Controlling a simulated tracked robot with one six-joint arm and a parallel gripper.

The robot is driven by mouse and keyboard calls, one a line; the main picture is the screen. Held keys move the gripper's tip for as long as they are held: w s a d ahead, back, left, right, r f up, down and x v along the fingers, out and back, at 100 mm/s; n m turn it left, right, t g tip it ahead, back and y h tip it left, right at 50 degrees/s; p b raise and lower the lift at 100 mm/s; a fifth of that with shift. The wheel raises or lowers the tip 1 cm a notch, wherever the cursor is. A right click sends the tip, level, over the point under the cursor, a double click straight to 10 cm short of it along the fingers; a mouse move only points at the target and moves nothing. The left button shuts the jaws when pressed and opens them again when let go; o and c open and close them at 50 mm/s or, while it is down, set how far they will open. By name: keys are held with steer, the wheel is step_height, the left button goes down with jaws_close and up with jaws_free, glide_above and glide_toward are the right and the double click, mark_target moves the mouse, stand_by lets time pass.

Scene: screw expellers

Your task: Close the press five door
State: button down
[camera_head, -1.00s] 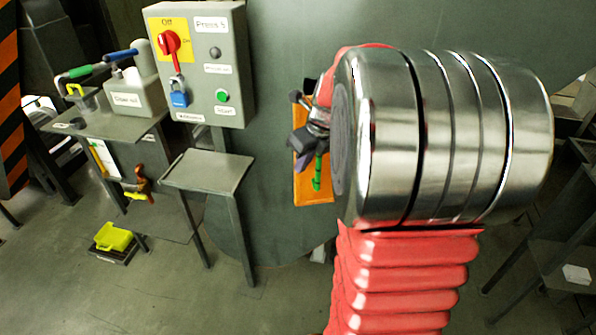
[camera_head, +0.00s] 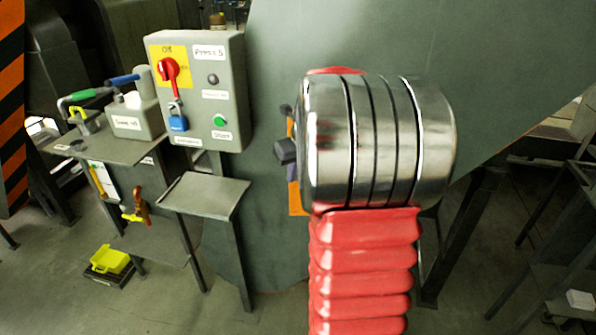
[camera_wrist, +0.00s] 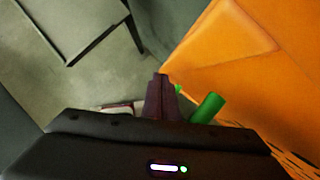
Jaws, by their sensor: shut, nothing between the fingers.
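The orange door with a green handle fills the right of the wrist view (camera_wrist: 225,45). Its green handle (camera_wrist: 208,108) is just right of my gripper's fingers. My gripper (camera_wrist: 161,78) is shut and empty, its dark fingers beside the door's edge; I cannot tell whether they touch it. In the head view only a strip of the orange door (camera_head: 297,203) shows beside my arm, which hides the rest and most of the gripper. How far the door stands open cannot be told. The Press 5 control box (camera_head: 197,90) is to its left, with a red switch and blue padlock.
A small grey metal table (camera_head: 205,195) stands below the control box. A yellow box (camera_head: 110,260) is on the floor. The big green press body (camera_head: 400,40) is behind my arm.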

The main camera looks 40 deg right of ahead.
steer(key=s+a+r, duration=0.5)
steer(key=r, duration=0.4)
steer(key=shift+s+a, duration=0.25)
steer(key=shift+r, duration=0.1)
stand_by(0.4)
